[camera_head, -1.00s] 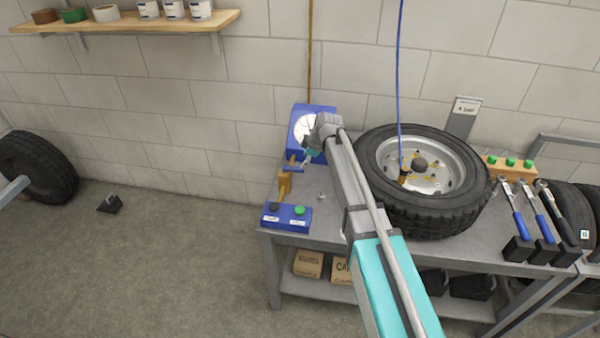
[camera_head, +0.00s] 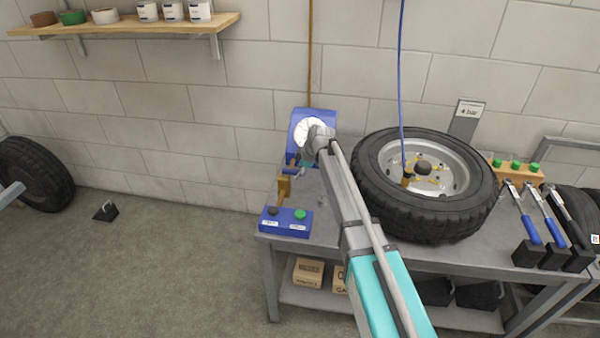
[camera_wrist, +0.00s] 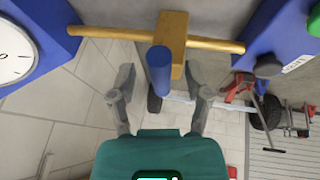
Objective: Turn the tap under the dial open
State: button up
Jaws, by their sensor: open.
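The tap has a brass-coloured body (camera_wrist: 172,35) on a brass pipe (camera_wrist: 110,33) and a blue lever handle (camera_wrist: 160,72). In the head view the tap body (camera_head: 284,185) stands at the bench's left end, below the dial. The white dial (camera_head: 309,132) on its blue housing is partly covered by my wrist; it also shows at the left of the wrist view (camera_wrist: 12,52). My gripper (camera_wrist: 159,85) is open, with one finger on each side of the blue handle and visible gaps to both.
A blue box (camera_head: 286,221) with a black and a green button sits in front of the tap. A wheel (camera_head: 425,220) lies on the bench to the right, with a blue hose (camera_head: 401,80) above it. Several wrenches (camera_head: 530,225) stand at far right.

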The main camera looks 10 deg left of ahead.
grip_shut()
jog(key=shift+d, duration=0.2)
dwell(0.4)
